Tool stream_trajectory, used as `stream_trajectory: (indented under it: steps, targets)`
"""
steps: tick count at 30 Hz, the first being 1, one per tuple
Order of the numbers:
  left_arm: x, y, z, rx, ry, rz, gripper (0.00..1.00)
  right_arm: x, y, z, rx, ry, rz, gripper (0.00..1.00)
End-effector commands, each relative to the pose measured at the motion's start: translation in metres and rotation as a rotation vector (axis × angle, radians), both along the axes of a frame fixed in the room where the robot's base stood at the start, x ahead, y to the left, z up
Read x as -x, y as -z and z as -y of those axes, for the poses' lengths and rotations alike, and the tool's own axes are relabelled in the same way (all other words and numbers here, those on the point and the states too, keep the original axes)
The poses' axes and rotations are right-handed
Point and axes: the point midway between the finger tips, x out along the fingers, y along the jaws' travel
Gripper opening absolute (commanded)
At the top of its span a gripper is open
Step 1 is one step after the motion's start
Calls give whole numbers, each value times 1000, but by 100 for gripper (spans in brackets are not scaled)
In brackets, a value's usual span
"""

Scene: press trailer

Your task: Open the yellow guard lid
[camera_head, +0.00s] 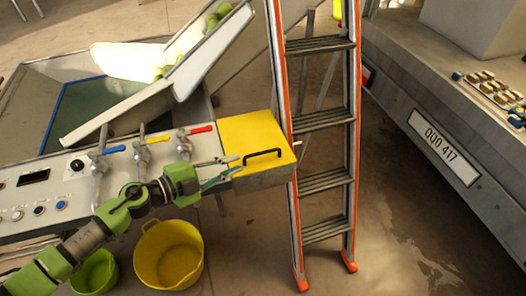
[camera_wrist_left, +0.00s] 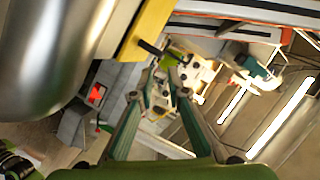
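The yellow guard lid (camera_head: 250,133) lies flat on a grey box at the right end of the control panel. Its black bar handle (camera_head: 263,155) is at the lid's front edge. My left gripper (camera_head: 231,171) is just left of and in front of the handle, apart from it as far as I can tell. In the left wrist view the gripper's two fingers (camera_wrist_left: 166,82) are spread with nothing held between them. The yellow lid edge (camera_wrist_left: 150,28) and the dark handle (camera_wrist_left: 150,48) show above the fingers there. My right gripper is not in view.
An orange-edged stepladder (camera_head: 320,120) stands close to the right of the lid. Red, yellow and blue lever valves (camera_head: 155,140) rise from the panel (camera_head: 40,205) on the left. A yellow bucket (camera_head: 168,255) and a green bucket (camera_head: 95,272) stand on the floor below.

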Motion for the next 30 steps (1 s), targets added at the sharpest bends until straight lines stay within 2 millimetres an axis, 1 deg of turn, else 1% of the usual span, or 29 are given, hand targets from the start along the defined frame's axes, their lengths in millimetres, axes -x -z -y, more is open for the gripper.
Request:
stream_trajectory:
  steps: [1, 3, 9, 12, 15, 21, 29, 30]
  targets:
    - [-7, -1, 10, 5, -1, 1, 15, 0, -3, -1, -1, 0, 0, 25]
    - [-16, 2, 22, 5, 0, 2, 15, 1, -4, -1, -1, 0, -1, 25]
    - [-40, 13, 56, 5, -1, 2, 15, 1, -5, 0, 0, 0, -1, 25]
    - [-49, 17, 69, 4, 0, 1, 15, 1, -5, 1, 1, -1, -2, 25]
    - [-57, 20, 79, 4, -2, 1, 15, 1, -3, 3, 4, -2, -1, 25]
    - [-64, 22, 88, 2, -2, 2, 15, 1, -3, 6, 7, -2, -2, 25]
    - [-64, 23, 88, 2, -2, 2, 15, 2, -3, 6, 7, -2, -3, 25]
    - [-64, 23, 88, 2, -2, 1, 5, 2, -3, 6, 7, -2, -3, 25]
